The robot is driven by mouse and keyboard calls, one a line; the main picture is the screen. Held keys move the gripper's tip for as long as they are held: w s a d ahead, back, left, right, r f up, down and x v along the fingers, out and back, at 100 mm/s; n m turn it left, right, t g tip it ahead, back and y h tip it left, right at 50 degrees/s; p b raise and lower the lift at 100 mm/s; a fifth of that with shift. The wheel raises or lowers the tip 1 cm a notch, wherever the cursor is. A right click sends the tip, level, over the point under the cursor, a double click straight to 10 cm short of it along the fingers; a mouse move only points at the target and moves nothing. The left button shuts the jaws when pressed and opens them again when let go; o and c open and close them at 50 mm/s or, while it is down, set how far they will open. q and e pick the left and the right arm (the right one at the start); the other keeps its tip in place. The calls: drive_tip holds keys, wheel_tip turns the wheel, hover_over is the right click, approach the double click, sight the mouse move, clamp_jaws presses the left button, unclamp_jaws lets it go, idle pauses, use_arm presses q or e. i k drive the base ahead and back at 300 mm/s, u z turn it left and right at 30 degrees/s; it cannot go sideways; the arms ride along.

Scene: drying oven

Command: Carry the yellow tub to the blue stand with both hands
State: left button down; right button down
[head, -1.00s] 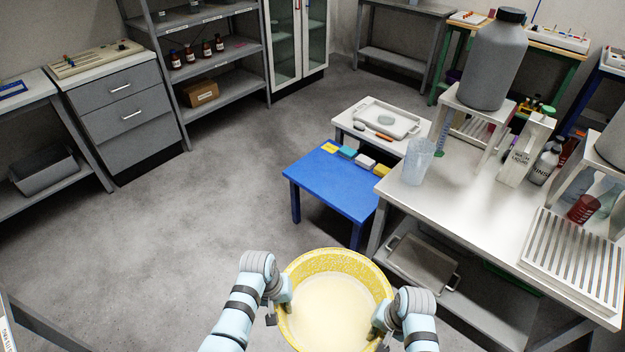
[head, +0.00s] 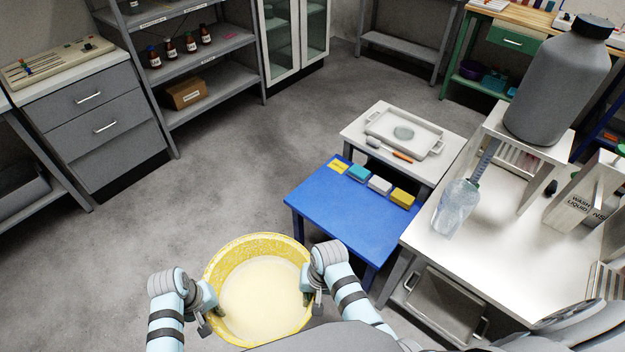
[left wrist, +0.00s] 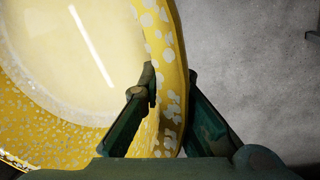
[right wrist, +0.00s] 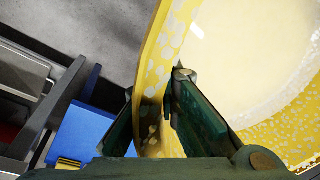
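The yellow tub (head: 257,242) is speckled with white and holds a pale cream content. It hangs between my two grippers above the floor, in front of the blue stand. My left gripper (head: 212,312) is shut on the tub's left wall; the left wrist view shows one finger inside and one outside the wall (left wrist: 170,75). My right gripper (head: 308,290) is shut on the right wall, also with the wall between its fingers in the right wrist view (right wrist: 155,90). The blue stand (head: 335,215) is a low blue table, beyond and right of the tub. Its near legs are partly hidden.
Yellow, teal and white blocks (head: 380,185) lie along the stand's back edge; its front top is bare. A white side table (head: 445,160) with a tray stands behind it. The floor at left is clear.

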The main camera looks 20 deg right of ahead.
sight(345, 204)
drive_tip(key=z, duration=0.15)
drive_tip(key=i, duration=1.25)
drive_tip(key=z, duration=1)
drive_tip(key=i, duration=0.6)
drive_tip(key=z, duration=0.35)
